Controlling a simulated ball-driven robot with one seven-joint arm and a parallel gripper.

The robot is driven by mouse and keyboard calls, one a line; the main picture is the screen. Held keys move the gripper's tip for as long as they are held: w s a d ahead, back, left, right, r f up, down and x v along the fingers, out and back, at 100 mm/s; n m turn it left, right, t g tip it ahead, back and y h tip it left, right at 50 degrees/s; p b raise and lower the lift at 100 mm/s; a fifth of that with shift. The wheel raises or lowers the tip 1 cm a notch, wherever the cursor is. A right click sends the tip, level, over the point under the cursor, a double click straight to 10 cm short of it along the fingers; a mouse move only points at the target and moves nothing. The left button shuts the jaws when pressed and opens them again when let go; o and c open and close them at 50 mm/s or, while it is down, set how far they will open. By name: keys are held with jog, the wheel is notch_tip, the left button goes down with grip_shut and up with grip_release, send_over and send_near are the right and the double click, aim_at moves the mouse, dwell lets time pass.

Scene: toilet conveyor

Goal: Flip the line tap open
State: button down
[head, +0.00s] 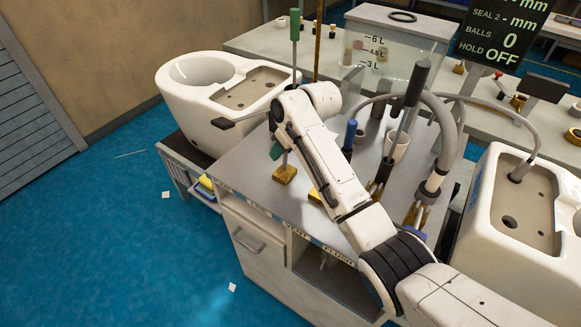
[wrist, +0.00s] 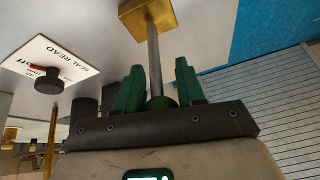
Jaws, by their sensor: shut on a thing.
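A metal tap lever (wrist: 152,50) rises from a brass block (wrist: 150,17) in the wrist view. Its green end sits between the two green fingers of my gripper (wrist: 157,90), which is shut on it. In the head view my gripper (head: 278,148) is over the left part of the grey bench, just above the brass block (head: 285,173). The LINE label (head: 258,210) is on the bench's front edge, near that block. My wrist and arm hide part of the lever.
A blue-handled lever (head: 350,134) and a black-handled lever (head: 416,82) stand to the right. White toilets (head: 186,108) flank the bench. Blue floor (head: 110,230) at left is mostly clear.

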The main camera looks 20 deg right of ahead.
jog(key=shift+s+a+t+h+p, duration=0.3)
jog(key=shift+a+t+h+p, duration=0.1)
jog(key=shift+a+t+h, duration=0.15)
jog(key=shift+s+a+f+n+t+h+b, duration=0.2)
jog(key=shift+s+a+n+t+h, duration=0.2)
jog(key=shift+t+h, duration=0.35)
jog(key=shift+s+a+f+n+t+h+b, duration=0.1)
jog(key=shift+s+a+f+n+t+h, duration=0.15)
jog(key=shift+s+a+t+h, duration=0.4)
jog(key=shift+w+d+h, duration=0.1)
jog(key=shift+w+h, duration=0.15)
jog(key=c, duration=0.8)
grip_release()
jog(key=shift+r, duration=0.1)
jog(key=v, duration=1)
jog(key=shift+s+r+b, duration=0.2)
jog(key=shift+r+b, duration=0.1)
